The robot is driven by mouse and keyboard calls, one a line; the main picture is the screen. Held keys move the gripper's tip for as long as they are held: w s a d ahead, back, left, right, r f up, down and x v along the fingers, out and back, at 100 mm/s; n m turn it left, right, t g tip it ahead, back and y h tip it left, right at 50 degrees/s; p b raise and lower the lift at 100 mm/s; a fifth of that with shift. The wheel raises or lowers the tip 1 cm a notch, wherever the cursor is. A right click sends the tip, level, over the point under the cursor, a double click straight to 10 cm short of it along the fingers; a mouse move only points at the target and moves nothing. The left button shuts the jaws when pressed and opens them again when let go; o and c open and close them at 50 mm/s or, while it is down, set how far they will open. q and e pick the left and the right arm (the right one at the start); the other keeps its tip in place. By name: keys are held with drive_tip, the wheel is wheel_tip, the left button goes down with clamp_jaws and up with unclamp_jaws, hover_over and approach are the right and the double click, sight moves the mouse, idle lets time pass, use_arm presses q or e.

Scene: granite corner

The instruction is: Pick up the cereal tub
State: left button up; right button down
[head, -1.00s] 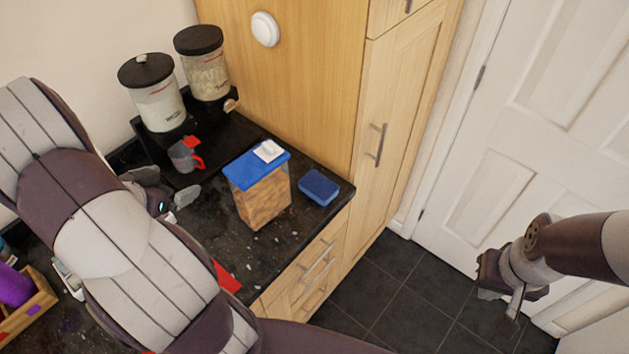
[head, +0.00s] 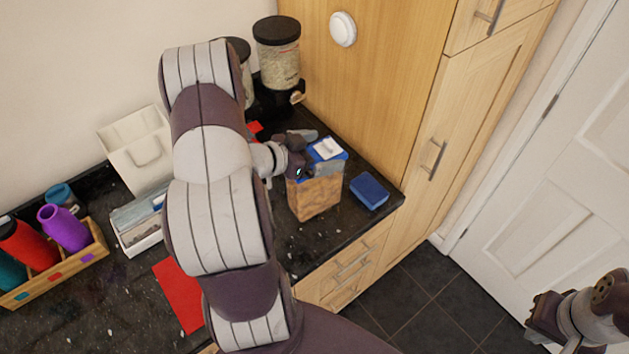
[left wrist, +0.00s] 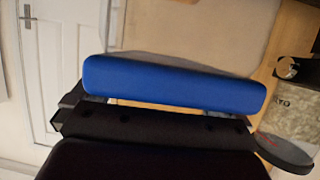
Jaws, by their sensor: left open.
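The cereal tub (head: 316,198) is a clear box of brown cereal with a blue lid and white cap. It stands upright on the dark counter near its front edge. My left gripper (head: 318,152) is open at the top of the tub, with one finger behind the lid and one across its front. Contact cannot be told. The left wrist view shows the blue lid (left wrist: 175,82) close up across the gripper; the tub's body is hidden there. My right gripper (head: 545,325) is far from the tub, over the floor at the lower right, with its fingers unclear.
A blue sponge-like block (head: 369,190) lies right of the tub. A cereal dispenser (head: 278,60) stands behind, with another partly hidden by my left arm. A wooden rack of bottles (head: 60,265), a white holder (head: 137,150) and a red sheet (head: 178,295) are to the left.

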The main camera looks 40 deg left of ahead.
use_arm(q)
drive_tip(key=shift+w+f, duration=0.2)
drive_tip(key=shift+w, duration=0.1)
drive_tip(key=shift+s+d, duration=0.1)
drive_tip(key=c, duration=1.6)
drive_tip(key=shift+r, duration=0.1)
drive_tip(key=shift+c, duration=0.6)
drive_tip(key=shift+r, duration=0.1)
